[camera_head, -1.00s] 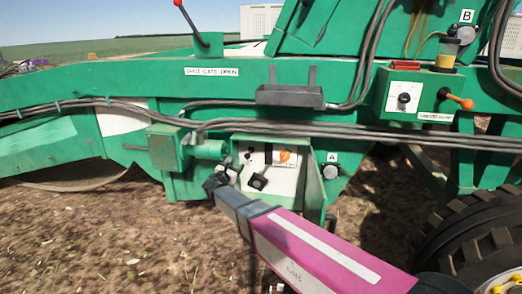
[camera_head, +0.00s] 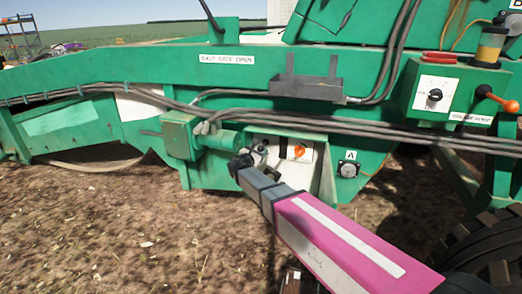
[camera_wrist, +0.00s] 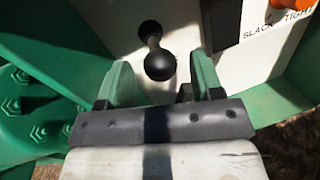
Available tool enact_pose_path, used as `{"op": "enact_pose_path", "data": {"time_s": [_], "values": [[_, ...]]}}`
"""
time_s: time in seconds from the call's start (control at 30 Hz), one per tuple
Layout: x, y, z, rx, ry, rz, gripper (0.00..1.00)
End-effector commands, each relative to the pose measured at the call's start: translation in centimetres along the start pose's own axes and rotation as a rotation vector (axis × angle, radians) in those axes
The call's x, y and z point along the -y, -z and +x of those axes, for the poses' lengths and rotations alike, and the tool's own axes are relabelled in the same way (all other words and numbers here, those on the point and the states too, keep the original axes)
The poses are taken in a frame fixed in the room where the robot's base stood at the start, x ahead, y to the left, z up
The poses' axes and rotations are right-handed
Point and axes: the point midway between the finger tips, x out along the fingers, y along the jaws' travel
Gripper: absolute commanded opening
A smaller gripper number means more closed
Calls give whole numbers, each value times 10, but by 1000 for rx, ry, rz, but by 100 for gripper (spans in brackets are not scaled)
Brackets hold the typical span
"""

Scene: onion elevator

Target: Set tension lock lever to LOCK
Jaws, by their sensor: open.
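A white control panel (camera_head: 287,165) is set in the green machine, in the middle of the head view. My gripper (camera_head: 241,161) is at its left side and covers its lower left part. In the wrist view a black ball-ended lever (camera_wrist: 151,43) stands out from the white panel, between and just beyond my fingertips. My gripper (camera_wrist: 163,82) is open there, with nothing between its fingers. An orange knob (camera_head: 299,150) sits right of the gripper; its edge also shows in the wrist view (camera_wrist: 290,3) by the words SLACK and TIGHT. No LOCK marking is readable.
A green side plate (camera_head: 328,175) flanks the panel on the right. A green bolted part (camera_wrist: 35,105) is close on the left in the wrist view. Cables (camera_head: 350,128) run above the panel. A large tire (camera_head: 470,245) stands at lower right.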

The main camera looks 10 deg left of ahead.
Motion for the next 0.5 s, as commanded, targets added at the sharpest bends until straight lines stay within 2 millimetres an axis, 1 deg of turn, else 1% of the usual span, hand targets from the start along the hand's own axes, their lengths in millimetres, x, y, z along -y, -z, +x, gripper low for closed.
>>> {"op": "enact_pose_path", "data": {"time_s": [0.03,0.2,0.5], "values": [[-1,0,8,0,0,0,60],[0,0,20,1,0,0,60],[0,0,22,0,-1,0,60]]}}
